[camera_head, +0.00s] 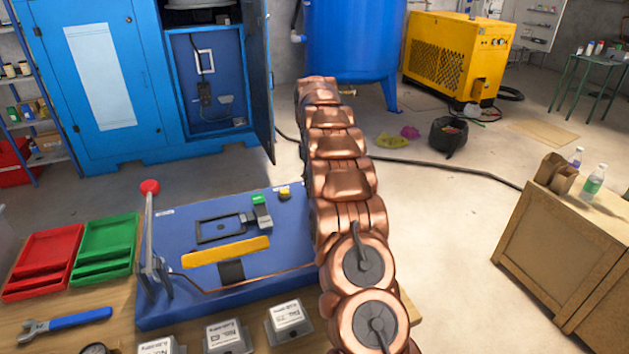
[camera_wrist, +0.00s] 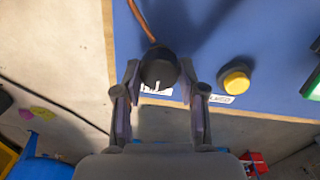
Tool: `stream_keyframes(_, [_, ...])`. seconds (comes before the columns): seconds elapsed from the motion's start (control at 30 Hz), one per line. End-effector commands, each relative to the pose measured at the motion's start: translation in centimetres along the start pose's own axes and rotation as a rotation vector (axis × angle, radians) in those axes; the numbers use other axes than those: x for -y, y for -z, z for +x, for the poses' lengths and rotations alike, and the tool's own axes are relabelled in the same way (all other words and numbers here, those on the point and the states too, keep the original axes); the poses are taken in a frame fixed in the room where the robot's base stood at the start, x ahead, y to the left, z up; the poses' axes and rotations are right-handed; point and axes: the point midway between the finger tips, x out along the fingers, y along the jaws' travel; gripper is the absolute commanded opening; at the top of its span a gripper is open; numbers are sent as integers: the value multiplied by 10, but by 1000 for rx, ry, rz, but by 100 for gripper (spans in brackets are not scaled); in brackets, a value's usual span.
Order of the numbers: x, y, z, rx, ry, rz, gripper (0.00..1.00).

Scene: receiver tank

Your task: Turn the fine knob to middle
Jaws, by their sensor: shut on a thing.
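The fine knob (camera_wrist: 159,66) is round and black, on the blue panel (camera_wrist: 205,40) near its edge in the wrist view. A short white mark shows on its lower side, over a partly covered white label. My gripper (camera_wrist: 159,72) has one finger on each side of the knob, and it is shut on it. In the head view my copper-coloured arm hides the knob and the gripper. The blue panel (camera_head: 185,308) lies on the workbench there.
A yellow button (camera_wrist: 236,79) sits right of the knob, with a green-lit switch (camera_wrist: 313,87) farther right. In the head view a lever with a red ball (camera_head: 150,187) stands at the panel's left. Green (camera_head: 106,217) and red (camera_head: 72,231) trays lie beyond it.

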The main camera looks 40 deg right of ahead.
Motion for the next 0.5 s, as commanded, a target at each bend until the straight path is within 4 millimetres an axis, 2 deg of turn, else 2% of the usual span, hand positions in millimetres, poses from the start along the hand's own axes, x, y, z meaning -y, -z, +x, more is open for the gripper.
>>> stream_keyframes(0.23, [0,1,-2,-4,-2,1,5])
stream_keyframes(0.27, [0,1,-2,-4,-2,1,42])
stream_keyframes(0.5, [0,0,-1,-2,-1,1,65])
